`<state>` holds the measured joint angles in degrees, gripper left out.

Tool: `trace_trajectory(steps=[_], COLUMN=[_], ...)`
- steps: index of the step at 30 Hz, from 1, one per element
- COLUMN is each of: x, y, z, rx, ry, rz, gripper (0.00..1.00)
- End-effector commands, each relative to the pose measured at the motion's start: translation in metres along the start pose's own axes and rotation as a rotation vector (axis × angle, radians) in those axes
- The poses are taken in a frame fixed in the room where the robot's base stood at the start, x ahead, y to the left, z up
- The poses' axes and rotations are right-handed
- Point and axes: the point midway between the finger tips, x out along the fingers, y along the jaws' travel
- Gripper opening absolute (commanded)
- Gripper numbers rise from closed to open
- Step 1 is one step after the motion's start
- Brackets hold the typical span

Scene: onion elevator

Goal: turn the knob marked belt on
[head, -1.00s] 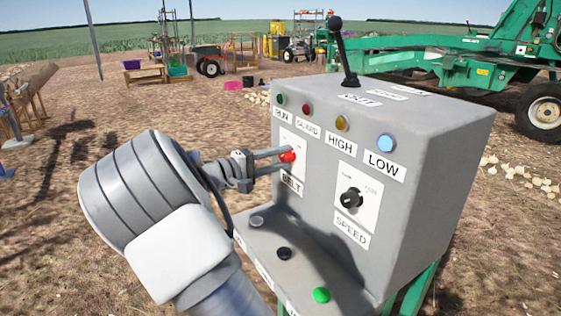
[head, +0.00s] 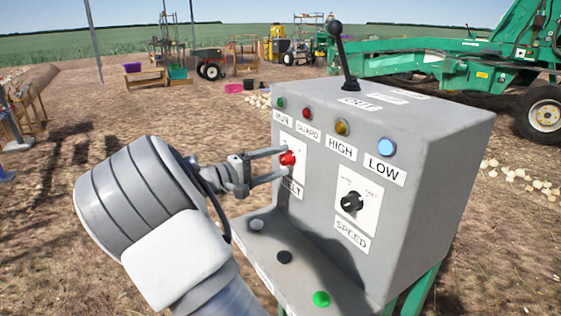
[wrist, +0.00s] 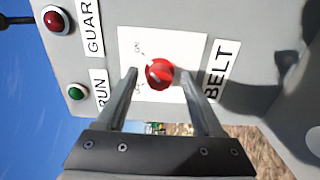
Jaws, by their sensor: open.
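The red belt knob (head: 287,158) sits on a white plate on the front of the grey control box (head: 420,150), above the BELT label (head: 292,187). In the wrist view the knob (wrist: 159,73) shows a pale pointer line, with small markings on its plate. My gripper (head: 283,163) is open in front of the panel. In the wrist view its two fingers (wrist: 160,75) stand on either side of the knob, with a gap visible at each side. I cannot tell whether the fingertips reach past the knob's face.
The black speed knob (head: 351,202) is to the right on the same panel. Red, green, yellow and blue lamps line the top, including the blue lamp (head: 386,147). A black lever (head: 343,55) rises from the box. Buttons, including a green one (head: 321,298), sit on the lower ledge.

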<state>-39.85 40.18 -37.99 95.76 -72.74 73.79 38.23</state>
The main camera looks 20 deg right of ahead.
Motion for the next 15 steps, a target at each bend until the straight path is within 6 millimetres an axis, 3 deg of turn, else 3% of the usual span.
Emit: trace_trajectory(steps=[15], x=[-0.119], y=[0.002], z=[-0.001], rx=[0.000], ry=[0.004], rz=[0.001], gripper=[0.69])
